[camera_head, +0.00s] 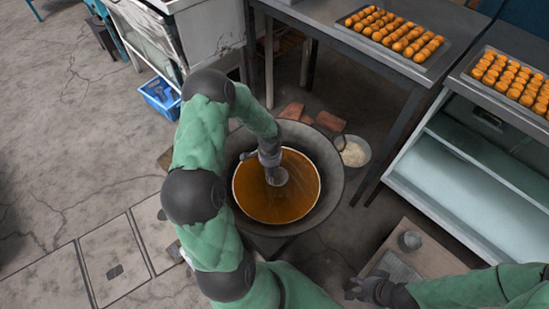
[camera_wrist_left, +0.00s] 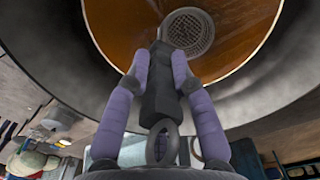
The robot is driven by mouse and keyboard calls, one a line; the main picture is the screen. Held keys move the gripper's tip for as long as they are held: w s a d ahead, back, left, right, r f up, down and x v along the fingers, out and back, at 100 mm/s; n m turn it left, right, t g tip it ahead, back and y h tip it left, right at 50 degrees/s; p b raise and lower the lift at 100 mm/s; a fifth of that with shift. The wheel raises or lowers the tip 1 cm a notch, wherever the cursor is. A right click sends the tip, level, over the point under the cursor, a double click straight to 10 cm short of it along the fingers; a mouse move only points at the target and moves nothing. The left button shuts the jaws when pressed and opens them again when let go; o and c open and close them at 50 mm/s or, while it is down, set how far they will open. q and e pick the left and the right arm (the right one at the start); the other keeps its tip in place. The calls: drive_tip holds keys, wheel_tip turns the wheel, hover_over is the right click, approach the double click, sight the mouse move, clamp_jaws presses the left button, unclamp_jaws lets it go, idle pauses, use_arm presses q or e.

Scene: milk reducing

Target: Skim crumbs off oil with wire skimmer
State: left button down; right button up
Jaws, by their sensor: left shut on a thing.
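Brown-orange oil (camera_head: 300,196) fills the middle of a wide dark wok (camera_head: 330,170) at the centre of the head view. The oil also shows in the left wrist view (camera_wrist_left: 125,30). My left gripper (camera_head: 268,158) is above the oil, shut on the black handle of the wire skimmer (camera_wrist_left: 158,95). The skimmer's round mesh head (camera_head: 277,177) is at or just over the oil; I cannot tell how deep it sits. No crumbs can be made out. My right gripper (camera_head: 366,287) is low at the right, beside a board; its fingers are too small to read.
A small bowl of pale crumbs or grains (camera_head: 355,152) stands right of the wok, near reddish bricks (camera_head: 330,121). Trays of orange balls (camera_head: 395,32) lie on tables at the upper right. A board with a small round pot (camera_head: 410,240) is at the lower right. Floor at left is open.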

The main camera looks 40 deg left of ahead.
use_arm(q)
drive_tip(key=shift+s+f, duration=0.15)
wheel_tip(320, 180, down, 7)
drive_tip(key=b, duration=0.5)
drive_tip(key=shift+s+d+r+b, duration=0.55)
drive_tip(key=shift+s+d+b, duration=0.4)
drive_tip(key=shift+d, duration=2.5)
wheel_tip(320, 180, up, 6)
drive_tip(key=p, duration=0.4)
drive_tip(key=shift+w+r, duration=0.1)
wheel_tip(320, 180, up, 14)
drive_tip(key=p, duration=1)
drive_tip(key=shift+f+p, duration=0.25)
drive_tip(key=shift+p, duration=0.15)
